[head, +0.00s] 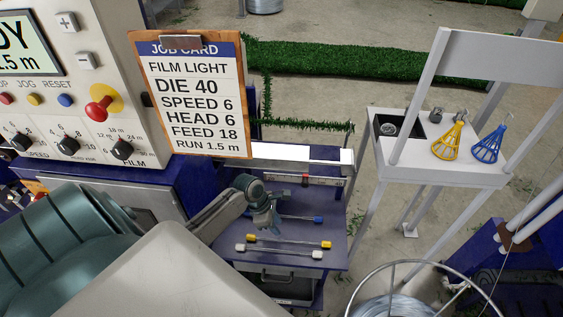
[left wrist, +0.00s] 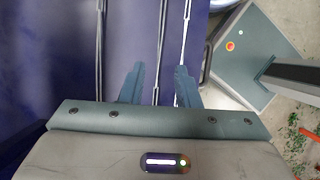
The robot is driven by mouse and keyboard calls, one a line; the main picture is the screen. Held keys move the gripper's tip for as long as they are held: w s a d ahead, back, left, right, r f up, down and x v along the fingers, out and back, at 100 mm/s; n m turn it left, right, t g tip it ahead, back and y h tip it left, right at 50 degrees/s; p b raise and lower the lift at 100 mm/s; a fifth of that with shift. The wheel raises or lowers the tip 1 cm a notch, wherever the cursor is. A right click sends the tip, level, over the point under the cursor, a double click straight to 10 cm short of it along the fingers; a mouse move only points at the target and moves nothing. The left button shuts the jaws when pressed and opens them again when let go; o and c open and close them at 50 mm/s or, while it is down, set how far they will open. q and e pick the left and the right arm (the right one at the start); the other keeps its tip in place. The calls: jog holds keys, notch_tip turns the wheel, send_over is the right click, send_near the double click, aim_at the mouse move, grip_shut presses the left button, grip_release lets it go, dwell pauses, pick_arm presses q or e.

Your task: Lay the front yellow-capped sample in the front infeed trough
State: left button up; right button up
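A yellow-capped sample (head: 288,241), a thin pale rod with a yellow cap at each end, lies on the dark blue table in the head view. A white-capped sample (head: 278,252) lies just in front of it, and a blue-capped one (head: 300,218) behind it, partly hidden by my left gripper (head: 270,229). The left gripper points down over the samples. In the left wrist view its fingers (left wrist: 158,88) are apart, with a rod (left wrist: 162,45) running between them; its caps are out of view. I cannot make out the front infeed trough clearly. My right gripper is out of view.
A control panel (head: 85,100) and a job card (head: 195,95) stand at the left. A pale rail (head: 300,154) crosses behind the samples. A white stand (head: 440,165) with yellow and blue cone-shaped cages is at the right. A wire hoop (head: 415,263) is at the front right.

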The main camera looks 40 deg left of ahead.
pick_arm(q)
jog(key=shift+o, duration=0.2)
jog(key=shift+v, duration=1.05)
jog(key=shift+o, duration=0.3)
jog(key=g+y+b, duration=0.2)
jog(key=y+b, duration=0.2)
jog(key=b, duration=0.1)
send_over(279, 240)
jog(key=f, duration=0.5)
jog(key=shift+s+a+f, duration=0.15)
jog(key=shift+s+a, duration=0.05)
jog(key=shift+s, duration=0.2)
jog(key=f, duration=0.2)
jog(key=w+f+p, duration=0.1)
jog(key=f, duration=0.2)
jog(key=shift+d, duration=0.15)
jog(key=shift+f, duration=0.35)
jog(key=shift+c, duration=0.2)
